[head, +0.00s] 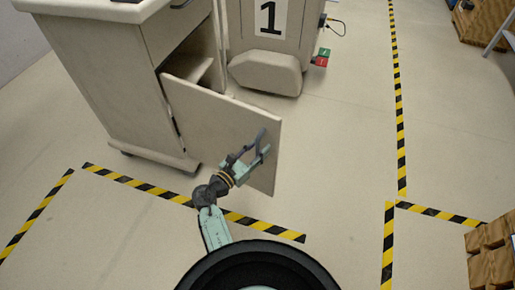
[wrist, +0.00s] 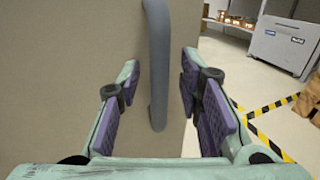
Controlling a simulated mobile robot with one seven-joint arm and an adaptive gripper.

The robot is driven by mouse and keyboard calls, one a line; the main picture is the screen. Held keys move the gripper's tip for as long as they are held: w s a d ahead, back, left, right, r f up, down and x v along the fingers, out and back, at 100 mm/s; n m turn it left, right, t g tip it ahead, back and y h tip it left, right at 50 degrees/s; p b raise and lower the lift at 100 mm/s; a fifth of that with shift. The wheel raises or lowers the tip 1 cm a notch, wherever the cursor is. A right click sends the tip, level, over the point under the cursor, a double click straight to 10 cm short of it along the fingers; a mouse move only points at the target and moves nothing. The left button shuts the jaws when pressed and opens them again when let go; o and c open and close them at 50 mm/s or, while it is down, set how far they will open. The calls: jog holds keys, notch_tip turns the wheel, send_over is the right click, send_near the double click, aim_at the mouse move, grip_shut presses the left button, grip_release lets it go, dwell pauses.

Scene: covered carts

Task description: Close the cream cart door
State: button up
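The cream cart (head: 105,75) stands at the upper left in the head view. Its door (head: 215,120) hangs wide open, swung out to the right of the cart's opening, and part of the inside shows. The door's face fills the left of the wrist view (wrist: 60,80). A grey vertical bar handle (wrist: 157,60) is near the door's free edge. My gripper (head: 260,150) is in front of the door near that edge. In the wrist view my gripper (wrist: 158,80) is open, with one finger on each side of the handle's line; contact cannot be told.
A cream unit marked 1 (head: 268,40) stands behind the door. Yellow-black floor tape (head: 397,100) runs across the open floor on the right. Wooden blocks (head: 490,258) sit at the lower right. A grey case (wrist: 283,45) stands farther off in the wrist view.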

jog(key=shift+c, duration=0.2)
grip_shut()
dwell(0.6)
